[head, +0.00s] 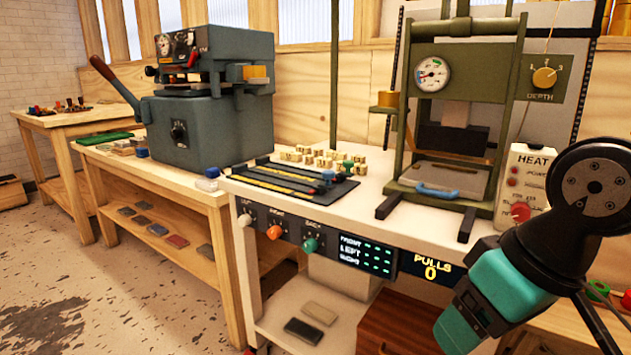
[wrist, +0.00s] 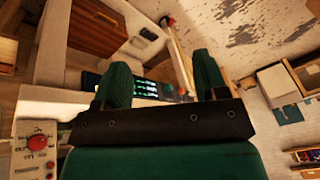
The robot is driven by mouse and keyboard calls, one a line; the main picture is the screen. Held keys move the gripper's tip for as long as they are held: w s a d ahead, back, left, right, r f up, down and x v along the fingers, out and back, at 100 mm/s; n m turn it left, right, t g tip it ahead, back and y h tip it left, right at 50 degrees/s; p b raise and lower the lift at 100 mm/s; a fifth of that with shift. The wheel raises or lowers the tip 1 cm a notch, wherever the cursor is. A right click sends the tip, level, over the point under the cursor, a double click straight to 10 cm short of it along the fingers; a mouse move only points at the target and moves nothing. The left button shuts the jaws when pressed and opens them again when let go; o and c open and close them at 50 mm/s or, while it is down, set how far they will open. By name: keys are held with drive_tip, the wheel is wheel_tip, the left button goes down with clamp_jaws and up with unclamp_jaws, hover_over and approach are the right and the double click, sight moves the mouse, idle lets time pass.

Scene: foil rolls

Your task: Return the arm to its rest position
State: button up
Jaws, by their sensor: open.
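My gripper (head: 452,334) hangs at the lower right of the head view, in front of the white bench's front edge, pointing down and to the left. It is apart from the bench things. In the wrist view my gripper (wrist: 162,80) shows two green fingers spread apart with nothing between them. My arm's dark round joint and teal wrist part fill the right side of the head view and hide part of the bench's right end.
The white bench (head: 385,212) carries a green press (head: 465,113) with a dial, a HEAT box (head: 527,180) and a dark tray (head: 290,184). The bench front has knobs and a display reading PULLS 0. A grey machine (head: 210,115) stands left.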

drive_tip(key=s+a+n+g+y+p, duration=0.1)
drive_tip(key=s+a+n+g+p, duration=0.15)
drive_tip(key=s, duration=0.35)
wheel_tip(320, 180, up, 24)
drive_tip(key=p, duration=2.2)
drive_tip(key=shift+w+d, duration=0.2)
drive_tip(key=shift+d, duration=0.2)
drive_tip(key=shift+m, duration=0.25)
